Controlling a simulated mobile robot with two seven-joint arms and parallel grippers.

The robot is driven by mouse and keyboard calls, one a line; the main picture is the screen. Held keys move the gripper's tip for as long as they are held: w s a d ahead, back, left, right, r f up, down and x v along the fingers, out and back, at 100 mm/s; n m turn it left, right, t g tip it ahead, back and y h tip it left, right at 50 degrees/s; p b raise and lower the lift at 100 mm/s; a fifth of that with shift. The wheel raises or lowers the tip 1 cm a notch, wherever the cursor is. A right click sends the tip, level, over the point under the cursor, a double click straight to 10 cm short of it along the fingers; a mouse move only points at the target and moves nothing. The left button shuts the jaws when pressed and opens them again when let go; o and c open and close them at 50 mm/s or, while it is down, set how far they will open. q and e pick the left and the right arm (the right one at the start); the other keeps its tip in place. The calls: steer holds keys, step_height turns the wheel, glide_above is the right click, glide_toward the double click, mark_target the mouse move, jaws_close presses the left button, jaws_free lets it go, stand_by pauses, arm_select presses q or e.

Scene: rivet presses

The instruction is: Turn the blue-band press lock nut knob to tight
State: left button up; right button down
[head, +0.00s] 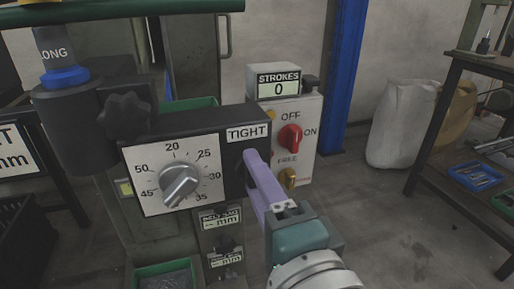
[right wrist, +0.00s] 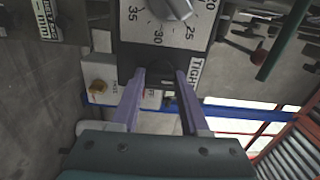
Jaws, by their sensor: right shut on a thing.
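The blue-band press stands at the left in the head view, with a blue band (head: 65,77) round its dark cylinder. Its front box has a white dial plate with a silver dial knob (head: 180,185), and a TIGHT label (head: 247,132) at the upper right. The dark lock nut knob (right wrist: 160,74) shows below that dial in the right wrist view, between my finger tips. My right gripper (head: 250,162), with lilac fingers, is shut on this knob; it also shows in the right wrist view (right wrist: 161,82). In the head view its finger mostly hides the knob. My left gripper is not in view.
A control box with a red switch (head: 290,138) and a STROKES counter (head: 279,84) reading 0 stands just right of the fingers. A black star knob (head: 125,113) sits on the press's left. A blue post (head: 344,70) and a white sack (head: 402,122) stand behind.

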steer(key=shift+m, duration=0.3)
steer(key=shift+c, duration=2)
jaws_free()
steer(key=p+v, duration=0.1)
steer(key=v, duration=0.9)
steer(key=shift+r+p, duration=0.1)
steer(key=shift+p, duration=0.2)
